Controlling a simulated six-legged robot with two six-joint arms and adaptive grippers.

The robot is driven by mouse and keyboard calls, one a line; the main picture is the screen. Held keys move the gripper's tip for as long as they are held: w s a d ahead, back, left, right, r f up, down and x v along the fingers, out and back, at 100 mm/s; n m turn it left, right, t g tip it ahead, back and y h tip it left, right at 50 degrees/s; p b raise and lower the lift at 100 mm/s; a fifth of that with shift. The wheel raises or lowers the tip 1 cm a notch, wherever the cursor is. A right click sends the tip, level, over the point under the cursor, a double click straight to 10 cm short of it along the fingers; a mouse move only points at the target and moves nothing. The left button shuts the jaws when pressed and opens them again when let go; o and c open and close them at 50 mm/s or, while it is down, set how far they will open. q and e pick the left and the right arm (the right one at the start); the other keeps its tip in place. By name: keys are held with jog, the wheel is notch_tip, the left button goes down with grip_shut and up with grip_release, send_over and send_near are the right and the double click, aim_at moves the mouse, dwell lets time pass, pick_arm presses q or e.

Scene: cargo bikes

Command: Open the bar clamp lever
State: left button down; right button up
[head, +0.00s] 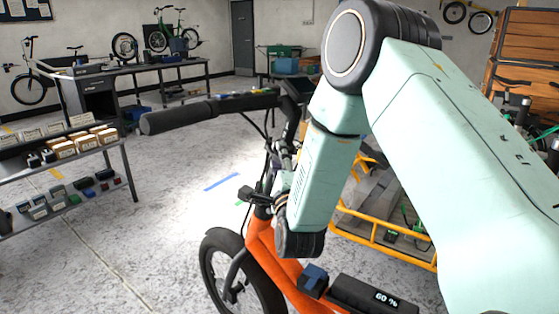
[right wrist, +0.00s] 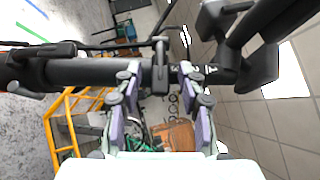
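The orange cargo bike (head: 268,250) stands in front of me, with its black handlebar (head: 205,114) running left to right. In the right wrist view a dark bar (right wrist: 85,72) crosses the picture. A narrow upright black piece on it, which looks like the bar clamp lever (right wrist: 160,66), stands between my right fingertips. My right gripper (right wrist: 158,75) is open, with a finger on either side of this piece and a gap showing. I cannot tell whether either finger touches it. In the head view my right arm largely hides the clamp area. My left gripper is not in view.
A black display block reading 60 % (head: 372,296) sits on the bike's frame. A yellow-railed cargo bed (head: 385,238) is behind my right arm. A shelf with boxes (head: 128,172) stands at left, a workbench (head: 135,72) behind. Floor between them is clear.

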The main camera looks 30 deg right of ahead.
jog(key=shift+w+r, duration=0.1)
jog(key=shift+w, duration=0.05)
jog(key=shift+c, duration=0.4)
grip_shut()
